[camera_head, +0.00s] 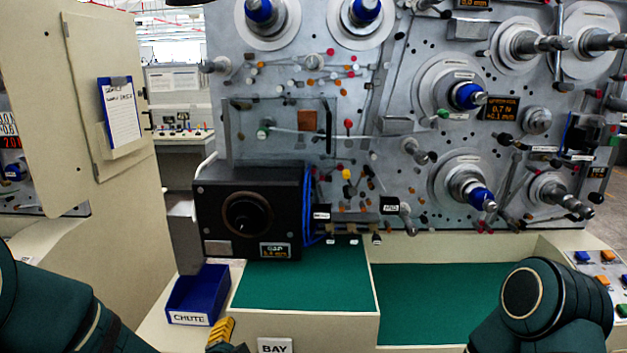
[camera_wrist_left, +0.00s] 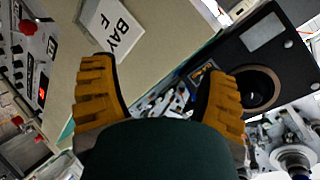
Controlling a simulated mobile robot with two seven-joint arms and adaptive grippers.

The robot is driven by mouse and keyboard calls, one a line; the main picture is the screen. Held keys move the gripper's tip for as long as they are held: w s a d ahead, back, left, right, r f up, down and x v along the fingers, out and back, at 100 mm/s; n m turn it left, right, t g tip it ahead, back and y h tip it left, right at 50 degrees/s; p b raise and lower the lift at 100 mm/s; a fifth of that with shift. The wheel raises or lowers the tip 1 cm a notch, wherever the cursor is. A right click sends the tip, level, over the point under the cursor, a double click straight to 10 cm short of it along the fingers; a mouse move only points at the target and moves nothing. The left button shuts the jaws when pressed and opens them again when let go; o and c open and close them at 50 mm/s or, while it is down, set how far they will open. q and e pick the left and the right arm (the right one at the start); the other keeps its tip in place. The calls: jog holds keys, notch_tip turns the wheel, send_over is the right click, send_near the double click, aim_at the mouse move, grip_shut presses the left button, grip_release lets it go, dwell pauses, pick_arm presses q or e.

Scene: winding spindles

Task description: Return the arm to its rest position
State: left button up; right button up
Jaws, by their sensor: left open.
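My left arm (camera_head: 50,315) comes in at the lower left of the head view. A yellow finger of my left gripper (camera_head: 222,333) shows at the bottom edge, beside the label marked BAY. In the left wrist view both yellow fingers of my left gripper (camera_wrist_left: 160,95) are spread wide with nothing between them. My right arm (camera_head: 550,300) shows at the lower right of the head view. Its gripper is out of view.
A winding machine panel (camera_head: 400,60) with spindles stands ahead. A black gauge box (camera_head: 250,190) sits at its lower left. A blue chute bin (camera_head: 197,295) stands close to my left gripper. Green mats (camera_head: 320,285) lie bare in front of the panel.

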pick_arm(q)
jog(key=s+d+f+n+g+h, duration=0.1)
jog(key=s+f+n+g, duration=0.4)
jog(key=f, duration=0.6)
jog(key=s+d+f+n+g+h, duration=0.1)
jog(key=s+d+f+n+g, duration=0.3)
jog(key=s+f+n, duration=0.5)
jog(key=s+f+g, duration=0.1)
jog(key=s+f, duration=0.2)
jog(key=shift+f+n, duration=0.2)
jog(key=shift+n, duration=0.1)
